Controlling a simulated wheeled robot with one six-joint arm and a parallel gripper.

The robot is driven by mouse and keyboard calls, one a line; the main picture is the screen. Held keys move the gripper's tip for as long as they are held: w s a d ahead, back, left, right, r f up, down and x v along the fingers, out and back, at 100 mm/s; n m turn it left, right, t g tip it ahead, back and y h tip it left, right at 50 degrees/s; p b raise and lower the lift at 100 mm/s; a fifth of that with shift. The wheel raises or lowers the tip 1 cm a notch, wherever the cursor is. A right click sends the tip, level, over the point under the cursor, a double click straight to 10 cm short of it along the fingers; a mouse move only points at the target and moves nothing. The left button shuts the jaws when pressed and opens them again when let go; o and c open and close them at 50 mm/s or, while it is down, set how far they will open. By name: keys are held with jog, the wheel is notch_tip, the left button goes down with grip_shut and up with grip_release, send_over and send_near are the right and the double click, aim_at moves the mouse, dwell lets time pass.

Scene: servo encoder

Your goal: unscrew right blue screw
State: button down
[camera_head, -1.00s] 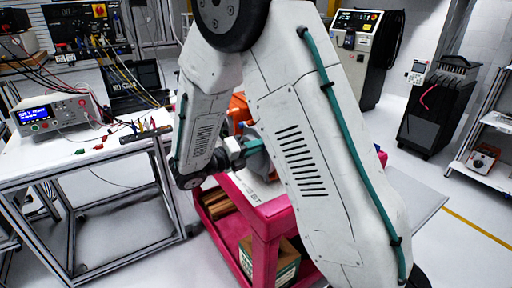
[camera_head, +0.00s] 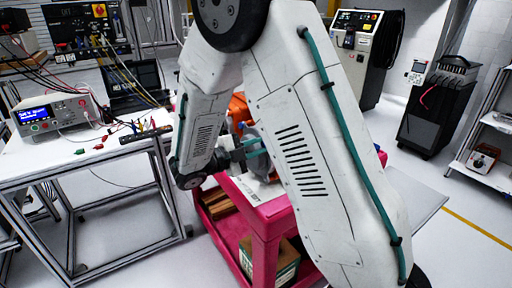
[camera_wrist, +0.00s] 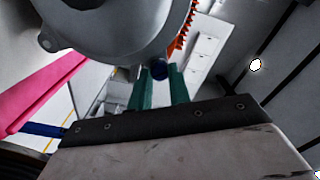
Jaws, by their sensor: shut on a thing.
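The right blue screw (camera_wrist: 159,69) shows in the wrist view as a small dark blue round head under the rim of a large grey rounded housing (camera_wrist: 110,42). My gripper (camera_wrist: 159,82) has its two green fingers on either side of the screw and is shut on it. How far the screw stands out of the housing is hidden. In the head view my gripper (camera_head: 255,149) is partly hidden by my arm, against the grey and orange unit on the cart, and the screw cannot be seen.
The unit stands on a pink cart (camera_head: 266,217) with boxes on its lower shelf. An orange part (camera_head: 239,108) of it shows behind my arm. A workbench (camera_head: 85,160) with a power supply (camera_head: 58,112) stands to the left. Open floor lies to the right.

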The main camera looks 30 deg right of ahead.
jog(key=shift+d+n, duration=0.1)
jog(key=shift+n, duration=1.9)
jog(key=c, duration=1.3)
grip_release()
jog(key=a, duration=0.8)
